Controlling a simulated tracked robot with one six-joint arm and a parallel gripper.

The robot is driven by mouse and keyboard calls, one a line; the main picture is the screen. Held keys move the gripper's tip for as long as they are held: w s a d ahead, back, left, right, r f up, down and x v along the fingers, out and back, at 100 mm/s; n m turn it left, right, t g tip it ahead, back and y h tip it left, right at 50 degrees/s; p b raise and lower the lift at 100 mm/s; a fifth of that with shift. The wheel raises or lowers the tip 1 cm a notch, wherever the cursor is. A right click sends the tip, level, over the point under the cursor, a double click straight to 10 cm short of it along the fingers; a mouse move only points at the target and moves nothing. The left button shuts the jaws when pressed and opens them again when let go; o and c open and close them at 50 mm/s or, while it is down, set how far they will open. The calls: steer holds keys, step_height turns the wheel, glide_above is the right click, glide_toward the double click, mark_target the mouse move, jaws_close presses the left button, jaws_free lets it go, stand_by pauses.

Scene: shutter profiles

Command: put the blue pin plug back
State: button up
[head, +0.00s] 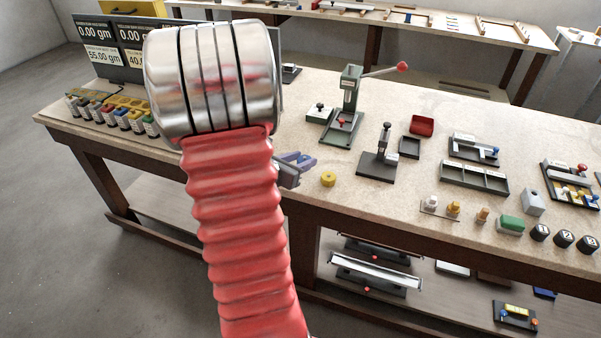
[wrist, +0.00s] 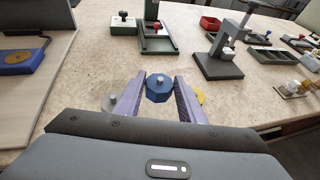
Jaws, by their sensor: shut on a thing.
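The blue pin plug (wrist: 158,90) is a dark blue faceted piece with a pale pin on top. In the wrist view it sits between the purple fingertips of my gripper (wrist: 160,88), which is shut on it. I cannot tell how far it is above the bench. In the head view my gripper (head: 297,161) is over the bench's front part, just behind the red sleeve of my arm. The plug itself is not clear there. I cannot tell which holder is the plug's own place.
A yellow round piece (head: 328,179) lies just right of my gripper. A green press (head: 347,105) and a dark stand (head: 380,155) rise beyond it. Bare bench lies between my gripper and the presses.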

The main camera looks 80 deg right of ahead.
steer(key=shift+f, duration=2)
steer(key=shift+f, duration=0.1)
steer(key=o, duration=1.2)
steer(key=shift+c, duration=0.2)
steer(key=v, duration=1.2)
